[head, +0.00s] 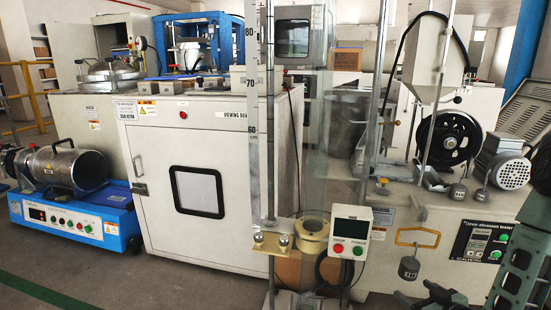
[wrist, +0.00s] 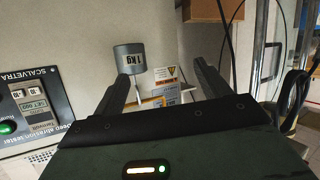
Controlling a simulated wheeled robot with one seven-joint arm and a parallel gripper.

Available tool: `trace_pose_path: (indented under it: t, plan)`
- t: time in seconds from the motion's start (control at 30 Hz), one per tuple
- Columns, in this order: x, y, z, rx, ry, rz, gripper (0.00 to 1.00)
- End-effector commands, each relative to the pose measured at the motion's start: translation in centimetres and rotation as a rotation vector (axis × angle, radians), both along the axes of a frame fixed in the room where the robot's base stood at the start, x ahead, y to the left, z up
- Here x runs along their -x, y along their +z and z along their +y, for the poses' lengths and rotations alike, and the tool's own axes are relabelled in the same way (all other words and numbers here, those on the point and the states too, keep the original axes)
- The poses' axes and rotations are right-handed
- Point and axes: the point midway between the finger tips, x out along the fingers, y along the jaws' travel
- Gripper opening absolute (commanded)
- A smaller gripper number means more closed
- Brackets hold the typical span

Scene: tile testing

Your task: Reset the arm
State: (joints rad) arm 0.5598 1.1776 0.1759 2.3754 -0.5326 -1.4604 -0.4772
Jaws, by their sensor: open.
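My gripper (head: 420,293) is at the lower right of the head view, with the end of my arm behind it. In the wrist view, its two dark fingers (wrist: 163,74) stand wide apart with nothing held between them. A grey 1 kg weight (wrist: 130,57) shows beyond the left fingertip; I cannot tell whether they touch. In the head view, a grey weight (head: 409,268) hangs below a yellow frame (head: 418,237) on the front of the abrasion tester, just above my gripper.
The abrasion tester's control panel (head: 482,243) is near my arm; it also shows in the wrist view (wrist: 35,105). A box with a display and buttons (head: 350,235) stands left of the weight. A white viewing box (head: 210,240) and a blue machine (head: 75,218) are farther left. Open floor (head: 60,270) lies at lower left.

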Motion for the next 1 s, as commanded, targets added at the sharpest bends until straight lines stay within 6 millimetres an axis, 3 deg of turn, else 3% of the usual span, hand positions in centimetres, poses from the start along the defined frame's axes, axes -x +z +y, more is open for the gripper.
trace_pose_path:
  t: [0.17,0.37,0.7,1.0]
  plan:
    - [-1.0,2.9,0.8,0.087,0.056,0.220,0.75]
    - [0.2,7.1,1.4,0.142,0.016,0.457,0.75]
    - [7.1,15.6,3.8,0.100,-0.146,0.786,0.75]
    - [14.2,20.7,6.8,-0.002,-0.233,0.983,0.75]
